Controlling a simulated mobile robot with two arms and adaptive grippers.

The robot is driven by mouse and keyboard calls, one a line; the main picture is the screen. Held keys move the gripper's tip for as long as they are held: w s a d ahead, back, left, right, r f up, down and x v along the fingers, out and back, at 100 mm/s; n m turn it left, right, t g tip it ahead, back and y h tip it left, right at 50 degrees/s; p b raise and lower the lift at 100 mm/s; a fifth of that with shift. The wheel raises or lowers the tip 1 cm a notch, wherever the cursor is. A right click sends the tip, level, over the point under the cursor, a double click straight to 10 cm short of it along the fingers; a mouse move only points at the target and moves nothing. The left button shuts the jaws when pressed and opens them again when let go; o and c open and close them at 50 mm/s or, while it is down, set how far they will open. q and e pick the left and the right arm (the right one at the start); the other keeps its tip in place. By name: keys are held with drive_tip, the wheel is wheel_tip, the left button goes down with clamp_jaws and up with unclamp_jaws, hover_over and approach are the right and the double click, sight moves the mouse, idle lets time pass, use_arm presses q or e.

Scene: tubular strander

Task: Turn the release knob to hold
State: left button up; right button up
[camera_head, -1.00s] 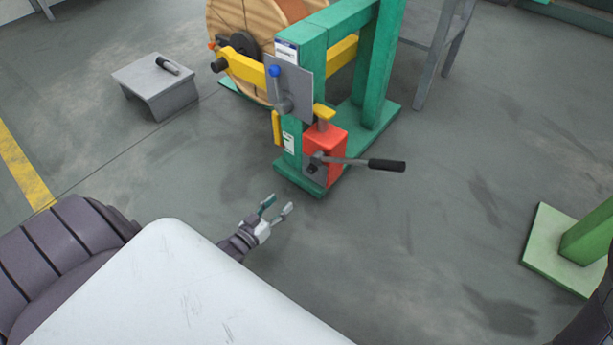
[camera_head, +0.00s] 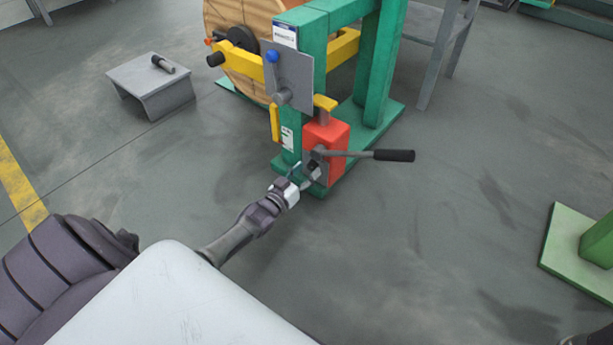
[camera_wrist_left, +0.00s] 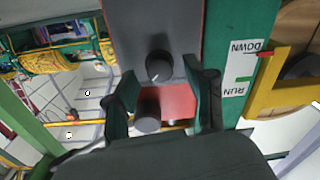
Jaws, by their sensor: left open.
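In the left wrist view a round dark knob (camera_wrist_left: 158,66) with a small pale mark sits on a grey plate (camera_wrist_left: 150,20). It appears to be the release knob; I cannot read its setting. A dark cylinder (camera_wrist_left: 148,118) stands out over a red area nearer the palm. My left gripper (camera_head: 306,174) is open at the front of the red pump unit (camera_head: 337,138). Its fingers lie either side of the cylinder, with the tips near the knob, apparently not touching it. In the head view the gripper hides the knob.
A lever with a black handle (camera_head: 393,155) sticks out right from the pump. Above are a grey plate with a blue-knobbed lever (camera_head: 272,57) and a yellow handle (camera_head: 275,123). A green post carries an upside-down RUN/DOWN label (camera_wrist_left: 238,67). Floor in front is clear.

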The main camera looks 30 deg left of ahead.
use_arm(q)
drive_tip(key=shift+w, duration=0.25)
clamp_jaws()
